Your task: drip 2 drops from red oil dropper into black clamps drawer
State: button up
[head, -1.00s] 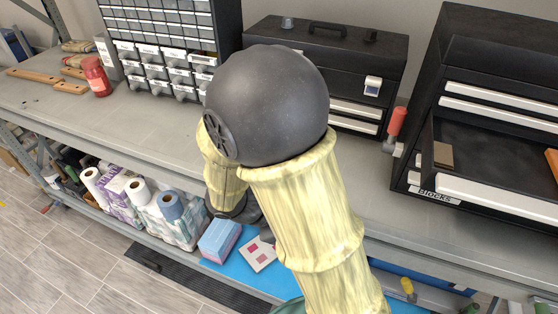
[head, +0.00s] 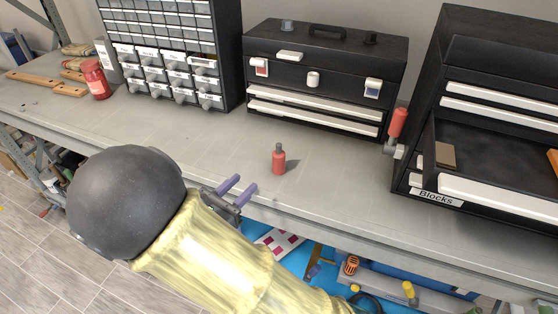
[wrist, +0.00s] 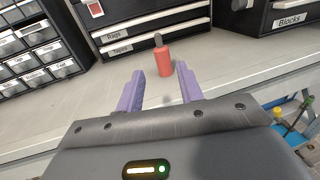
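The red oil dropper (head: 279,160), a small red bottle with a dark grey top, stands upright on the grey bench. In the wrist view the dropper (wrist: 164,64) is just beyond the fingertips, roughly centred between them. My gripper (head: 242,187) is open and empty at the bench's front edge, its two purple fingers (wrist: 160,73) apart and pointing toward the dropper without touching it. I cannot read a clamps label. The middle black toolbox (head: 325,75) has shut drawers labelled Rags and Tapes.
A small-parts cabinet (head: 175,50) with labelled little drawers stands at the back left, beside a red jar (head: 96,80). A red-handled tool (head: 397,128) is near the open drawer's left side. The bench (head: 200,130) around the dropper is clear.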

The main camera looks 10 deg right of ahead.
aim_at(277, 149)
jog(key=p+x, duration=0.1)
jog(key=x, duration=1)
jog(key=shift+w+d+p, duration=0.1)
jog(key=shift+d+p, duration=0.05)
jog(key=shift+p, duration=0.2)
jog(key=shift+w+d+r+p, duration=0.15)
jog(key=shift+w+d+p, duration=0.15)
jog(key=shift+w+d, duration=0.1)
jog(key=p+x, duration=0.1)
jog(key=x, duration=0.3)
jog(key=shift+w, duration=0.15)
grip_shut()
